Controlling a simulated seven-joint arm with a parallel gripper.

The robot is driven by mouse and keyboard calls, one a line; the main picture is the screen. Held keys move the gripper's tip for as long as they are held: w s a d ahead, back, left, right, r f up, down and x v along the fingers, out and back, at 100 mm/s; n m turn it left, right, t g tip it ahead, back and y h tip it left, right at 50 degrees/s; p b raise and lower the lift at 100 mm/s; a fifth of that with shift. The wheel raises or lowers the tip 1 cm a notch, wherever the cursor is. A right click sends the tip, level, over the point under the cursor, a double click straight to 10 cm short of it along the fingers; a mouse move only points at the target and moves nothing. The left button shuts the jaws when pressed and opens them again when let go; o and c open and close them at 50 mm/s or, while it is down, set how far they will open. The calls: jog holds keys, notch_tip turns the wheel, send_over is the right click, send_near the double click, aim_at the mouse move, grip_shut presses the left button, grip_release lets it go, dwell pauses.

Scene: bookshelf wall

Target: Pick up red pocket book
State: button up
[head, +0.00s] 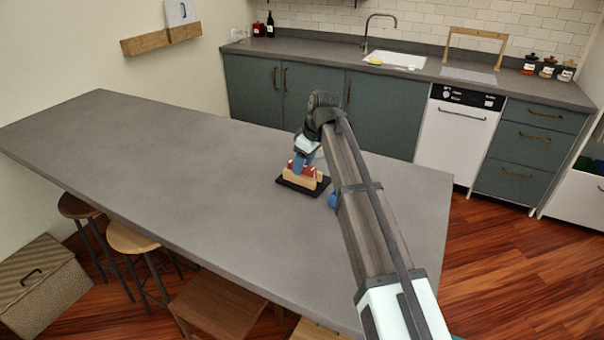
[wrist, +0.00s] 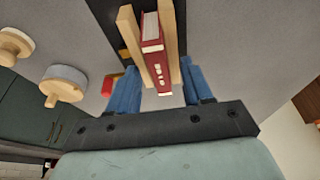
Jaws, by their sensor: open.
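The red pocket book (wrist: 152,45) stands between two light wooden slabs of a small holder (wrist: 130,35) in the wrist view, its spine with pale lettering towards me. In the head view the holder's dark base (head: 289,184) rests on the grey counter, with red (head: 309,170) showing between the wood pieces. My gripper (wrist: 160,78) is open. Its blue fingers are on either side of the book and slabs in the wrist view; I cannot tell whether they touch. In the head view my gripper (head: 303,161) is over the holder and partly hides the book.
A blue item (head: 332,200) is on the counter beside the holder, partly behind my arm. The wrist view shows a grey-white round piece with a wooden peg (wrist: 63,83), a wooden knob-like piece (wrist: 14,45) and a red-yellow item (wrist: 109,82). The counter's left (head: 150,140) is clear.

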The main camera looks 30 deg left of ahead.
jog(key=shift+f, duration=0.25)
dwell(0.5)
grip_shut()
dwell(0.4)
